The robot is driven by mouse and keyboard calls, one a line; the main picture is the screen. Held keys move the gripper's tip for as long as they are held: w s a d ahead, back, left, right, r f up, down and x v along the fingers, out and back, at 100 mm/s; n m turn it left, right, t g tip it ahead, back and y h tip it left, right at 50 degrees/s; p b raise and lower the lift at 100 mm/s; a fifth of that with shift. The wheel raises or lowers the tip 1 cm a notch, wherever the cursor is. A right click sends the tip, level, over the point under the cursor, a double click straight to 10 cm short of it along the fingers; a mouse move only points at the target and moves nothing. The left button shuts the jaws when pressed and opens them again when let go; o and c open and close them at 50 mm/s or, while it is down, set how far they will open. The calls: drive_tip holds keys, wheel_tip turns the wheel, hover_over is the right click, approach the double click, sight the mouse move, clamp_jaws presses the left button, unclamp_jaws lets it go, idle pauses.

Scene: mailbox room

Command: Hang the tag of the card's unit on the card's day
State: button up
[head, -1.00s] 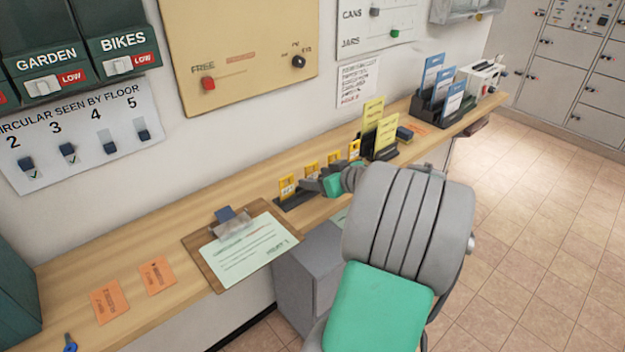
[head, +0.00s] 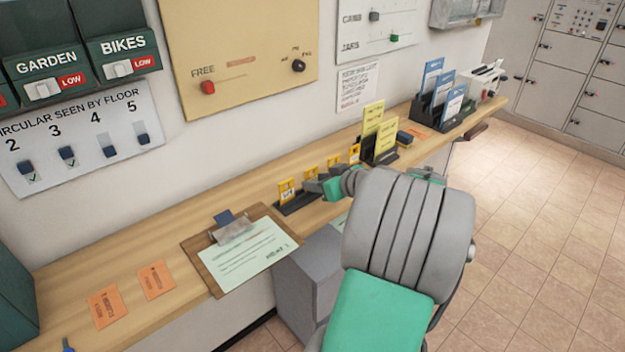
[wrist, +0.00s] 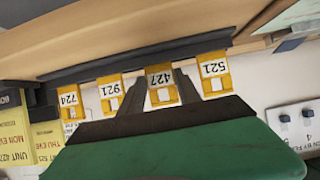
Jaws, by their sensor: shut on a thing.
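Several yellow unit tags stand in a row on a dark rack (head: 297,206) on the wooden counter. In the wrist view they appear along the rack's dark bar (wrist: 70,74). My gripper (head: 314,186) is at the row, its dark fingers shut on one tag (wrist: 162,78), which seems to read 427. One tag (wrist: 213,75) stands on one side of it, and two tags (wrist: 110,92) and (wrist: 69,100) on the other. The held tag is still at the rack; whether it is lifted is unclear. Yellow cards (head: 386,136) stand in a holder behind; their print is too small to read fully.
A clipboard (head: 195,250) with a green sheet lies left of the rack. Orange slips (head: 157,281) lie further left. Blue cards (head: 432,77) stand in a dark holder at the far right. A beige board (head: 235,60) hangs on the wall above.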

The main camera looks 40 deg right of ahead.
drive_tip(key=c, duration=0.7)
drive_tip(key=shift+r, duration=0.15)
drive_tip(key=shift+r+p, duration=0.85)
drive_tip(key=shift+r, duration=0.5)
drive_tip(key=shift+s, duration=0.2)
drive_tip(key=shift+s+d+f+b, duration=0.1)
drive_tip(key=shift+s+b, duration=0.5)
drive_tip(key=shift+s, duration=1.3)
drive_tip(key=shift+s+b, duration=0.35)
drive_tip(key=shift+s, duration=2.6)
